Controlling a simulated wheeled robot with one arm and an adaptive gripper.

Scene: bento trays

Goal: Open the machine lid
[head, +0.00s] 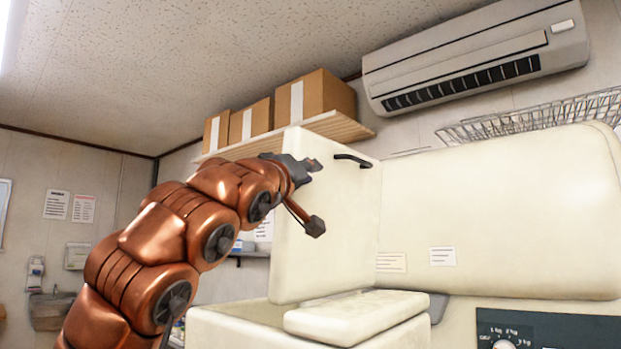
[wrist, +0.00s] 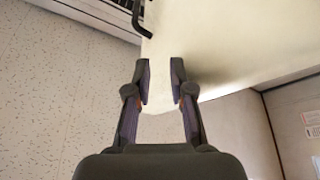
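The machine (head: 490,215) is a large cream body at the right of the head view. Its lid (head: 328,235) is a cream panel standing raised, nearly upright, with a dark curved handle (head: 352,160) near its top edge. The handle also shows at the top of the wrist view (wrist: 140,20). My gripper (head: 314,196) is at the lid's upper left side, apart from the handle. In the wrist view its fingers (wrist: 161,64) are spread, with the lid (wrist: 205,35) behind them. I cannot tell whether a finger touches the lid.
A cream ledge (head: 360,313) lies below the lid, and a control panel with a dial (head: 550,330) is at lower right. Boxes (head: 312,95) stand on a wooden shelf (head: 345,126) above. An air conditioner (head: 475,55) and wire rack (head: 540,115) are high at right.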

